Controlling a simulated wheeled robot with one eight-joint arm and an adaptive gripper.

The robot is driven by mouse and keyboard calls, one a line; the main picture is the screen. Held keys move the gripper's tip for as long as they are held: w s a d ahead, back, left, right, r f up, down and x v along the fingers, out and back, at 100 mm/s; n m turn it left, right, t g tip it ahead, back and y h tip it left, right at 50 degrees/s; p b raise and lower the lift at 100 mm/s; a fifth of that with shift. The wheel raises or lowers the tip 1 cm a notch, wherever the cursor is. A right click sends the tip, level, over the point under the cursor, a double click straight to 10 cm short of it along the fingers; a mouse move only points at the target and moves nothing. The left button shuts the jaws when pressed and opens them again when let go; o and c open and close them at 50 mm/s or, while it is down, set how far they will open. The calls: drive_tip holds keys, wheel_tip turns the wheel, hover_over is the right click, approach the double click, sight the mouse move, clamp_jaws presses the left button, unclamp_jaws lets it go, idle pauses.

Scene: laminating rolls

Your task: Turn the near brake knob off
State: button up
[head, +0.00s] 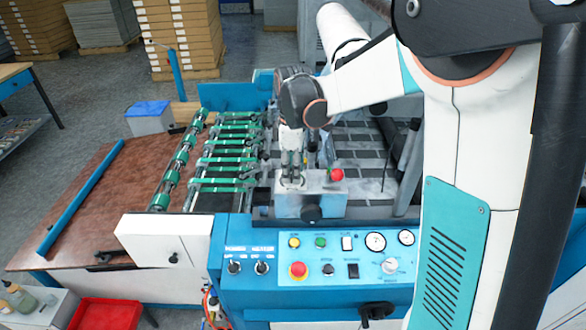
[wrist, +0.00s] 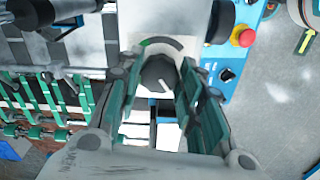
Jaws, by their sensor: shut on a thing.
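The near brake knob (wrist: 156,73) is a dark round dial with a short white pointer line, which slants toward the lower right in the wrist view. It sits on top of a pale grey box (head: 322,203) on the machine. A dark arc with a green end is marked beside the knob. My gripper (wrist: 158,68) points down at the box, with its fingers on either side of the knob, shut on it. In the head view my gripper (head: 291,178) stands over the left part of the box top and mostly hides the knob.
A red button (head: 337,174) stands on the box to the right of my gripper, and a black knob (head: 311,213) on its front. The blue control panel (head: 330,285) is nearer. Green rollers (head: 225,155) lie to the left.

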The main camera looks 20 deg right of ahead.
idle(0.4)
drive_tip(key=o, duration=1.1)
wheel_tip(320, 180, up, 12)
idle(0.4)
drive_tip(key=s+f+m+t+b, duration=0.2)
drive_tip(key=s+f+m+b, duration=0.1)
drive_tip(key=s, duration=0.4)
drive_tip(key=s+f+m+t+b, duration=0.2)
drive_tip(key=s+f+m, duration=0.3)
drive_tip(key=s, duration=0.3)
drive_tip(key=s+f+m+t+b, duration=0.3)
drive_tip(key=s+f+m+b, duration=0.1)
drive_tip(key=s, duration=0.4)
drive_tip(key=shift+a+f+m+b, duration=0.3)
drive_tip(key=shift+f+b, duration=0.15)
drive_tip(key=shift+f, duration=0.25)
